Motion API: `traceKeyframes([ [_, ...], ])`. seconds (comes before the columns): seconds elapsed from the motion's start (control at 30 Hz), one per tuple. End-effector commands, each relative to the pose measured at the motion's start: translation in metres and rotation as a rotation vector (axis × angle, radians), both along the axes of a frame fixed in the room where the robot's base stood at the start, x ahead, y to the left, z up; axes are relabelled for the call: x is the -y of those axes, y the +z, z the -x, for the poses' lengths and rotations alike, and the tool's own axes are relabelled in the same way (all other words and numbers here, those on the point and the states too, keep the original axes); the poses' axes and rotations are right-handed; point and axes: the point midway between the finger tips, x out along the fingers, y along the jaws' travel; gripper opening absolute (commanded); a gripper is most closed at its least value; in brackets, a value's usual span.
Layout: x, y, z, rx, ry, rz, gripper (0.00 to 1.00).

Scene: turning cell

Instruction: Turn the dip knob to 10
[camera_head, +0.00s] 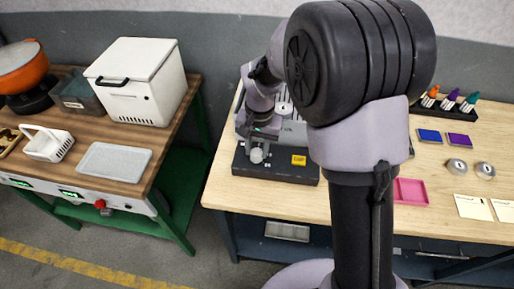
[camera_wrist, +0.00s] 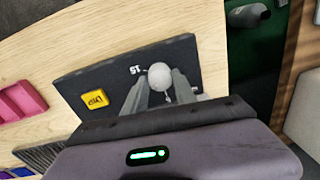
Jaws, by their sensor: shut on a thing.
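A yellow block with dark lettering (camera_wrist: 95,101) is on the same panel. The lettering looks like "DIP". My gripper (camera_wrist: 161,80) has one grey finger on each side of the knob and is shut on it. In the head view, the knob (camera_head: 257,155) shows at the panel's front left, just below my gripper (camera_head: 262,139).
The panel stands on a wooden bench (camera_head: 225,184). A pink tray (camera_head: 411,191), blue and purple squares and a rack of coloured items lie right. My arm hides the bench's middle. A second table at left holds a white box (camera_head: 140,80) and an orange pot (camera_head: 22,67).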

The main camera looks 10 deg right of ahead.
Motion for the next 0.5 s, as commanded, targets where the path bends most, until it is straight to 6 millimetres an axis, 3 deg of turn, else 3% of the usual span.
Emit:
traceKeyframes([
  [0.17, -0.0001, 0.0001, 0.0, 0.0, 0.001, 0.0, 0.0],
  [0.2, -0.0001, 0.0001, 0.0, 0.0, 0.0, 0.0, 0.41],
  [0.27, -0.0001, 0.0001, 0.0, 0.0, 0.001, 0.0, 0.52],
  [0.5, -0.0001, 0.0001, 0.0, 0.0, 0.001, 0.0, 0.55],
])
